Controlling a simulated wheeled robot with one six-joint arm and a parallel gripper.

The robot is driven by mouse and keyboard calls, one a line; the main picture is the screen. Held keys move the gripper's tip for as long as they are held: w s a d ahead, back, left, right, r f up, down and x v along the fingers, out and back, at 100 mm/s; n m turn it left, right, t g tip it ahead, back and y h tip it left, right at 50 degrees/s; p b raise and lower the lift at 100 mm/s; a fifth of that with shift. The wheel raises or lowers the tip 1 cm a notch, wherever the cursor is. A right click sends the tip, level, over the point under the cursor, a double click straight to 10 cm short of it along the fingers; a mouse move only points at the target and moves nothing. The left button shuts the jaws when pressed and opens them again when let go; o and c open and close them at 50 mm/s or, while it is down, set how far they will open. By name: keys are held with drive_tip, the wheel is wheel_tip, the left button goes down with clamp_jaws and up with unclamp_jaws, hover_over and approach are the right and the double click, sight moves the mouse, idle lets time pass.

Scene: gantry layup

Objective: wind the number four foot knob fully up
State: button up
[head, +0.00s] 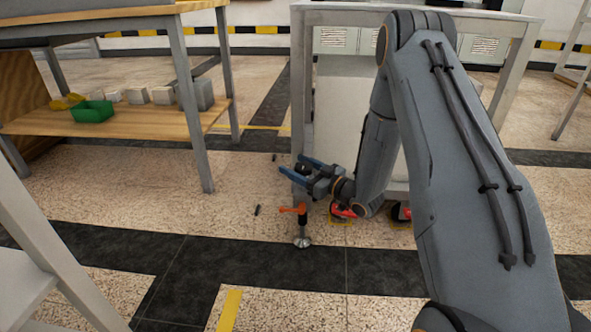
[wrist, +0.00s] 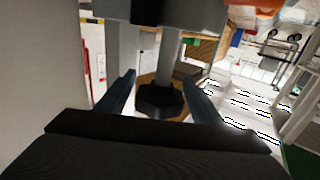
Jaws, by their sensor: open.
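My gripper (head: 293,165) has two blue fingers, held open beside the left front leg of the grey frame. In the wrist view the fingers (wrist: 159,80) stand apart on either side of a dark faceted knob (wrist: 160,101) on a grey stem. A gap shows on both sides of the knob, and I cannot tell its depth between the fingers. In the head view a small dark part shows between the fingers. Below my gripper, a metal foot (head: 302,241) with an orange handle (head: 292,209) stands on the floor. No number can be read on any knob.
Red parts with yellow edges (head: 341,210) sit low under the grey frame (head: 301,110). A wooden shelf (head: 130,124) at left holds a green tray (head: 91,112) and several pale blocks. A small dark object (head: 257,210) lies on the floor. Floor at front left is mostly clear.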

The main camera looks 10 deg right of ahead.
drive_tip(key=shift+w+a, duration=0.25)
drive_tip(key=c, duration=1)
drive_tip(key=shift+c, duration=0.2)
drive_tip(key=shift+s+a+f+n+g+y+b, duration=0.1)
drive_tip(key=shift+s+a+n+g+y, duration=0.3)
drive_tip(key=shift+n+g+y, duration=1.3)
drive_tip(key=shift+s+a+r+n+g+y+b, duration=0.15)
drive_tip(key=shift+s+n+g+y, duration=0.5)
drive_tip(key=shift+n+g, duration=1.9)
drive_tip(key=shift+s+a+f+n+g+y+b, duration=0.15)
drive_tip(key=shift+s+n+g+y, duration=0.25)
drive_tip(key=shift+n+g+y, duration=1.75)
drive_tip(key=shift+m+g+h, duration=0.8)
drive_tip(key=shift+m+g, duration=0.1)
drive_tip(key=shift+g, duration=0.3)
